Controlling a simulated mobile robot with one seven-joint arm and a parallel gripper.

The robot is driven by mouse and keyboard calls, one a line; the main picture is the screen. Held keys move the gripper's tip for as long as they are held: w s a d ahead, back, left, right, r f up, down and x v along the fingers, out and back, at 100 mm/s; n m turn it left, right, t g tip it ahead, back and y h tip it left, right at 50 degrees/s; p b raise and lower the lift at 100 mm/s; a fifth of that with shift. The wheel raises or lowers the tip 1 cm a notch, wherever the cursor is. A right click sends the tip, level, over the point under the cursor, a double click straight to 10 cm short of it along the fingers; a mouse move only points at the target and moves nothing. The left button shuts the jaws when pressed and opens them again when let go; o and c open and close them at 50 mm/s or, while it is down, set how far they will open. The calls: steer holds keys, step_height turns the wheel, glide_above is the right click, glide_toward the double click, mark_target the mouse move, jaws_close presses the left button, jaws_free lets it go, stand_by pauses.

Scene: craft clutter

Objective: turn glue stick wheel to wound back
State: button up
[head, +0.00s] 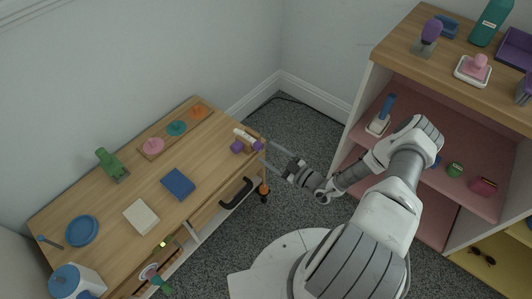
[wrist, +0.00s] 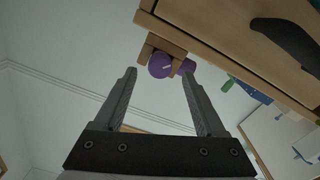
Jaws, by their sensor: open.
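The glue stick (head: 244,136) appears to be a white piece with purple parts, in a small wooden holder at the right end of the wooden desk. In the wrist view a round purple wheel (wrist: 160,66) with a small white mark faces me, under a wooden bracket (wrist: 166,44). A second purple part (wrist: 187,67) shows just right of it, partly behind a finger. My gripper (head: 267,154) is open and empty, just off the desk's right end. In the wrist view its fingertips (wrist: 159,74) lie either side of the wheel, seemingly still short of it.
The wooden desk (head: 152,213) holds a blue book (head: 178,184), a white block (head: 141,217), a green bottle-like item (head: 110,163) and a peg board. A black drawer handle (head: 237,192) sticks out below my gripper's side. A pink-shelved cabinet (head: 416,168) stands right.

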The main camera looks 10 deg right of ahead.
steer(key=shift+x, duration=1.1)
jaws_close()
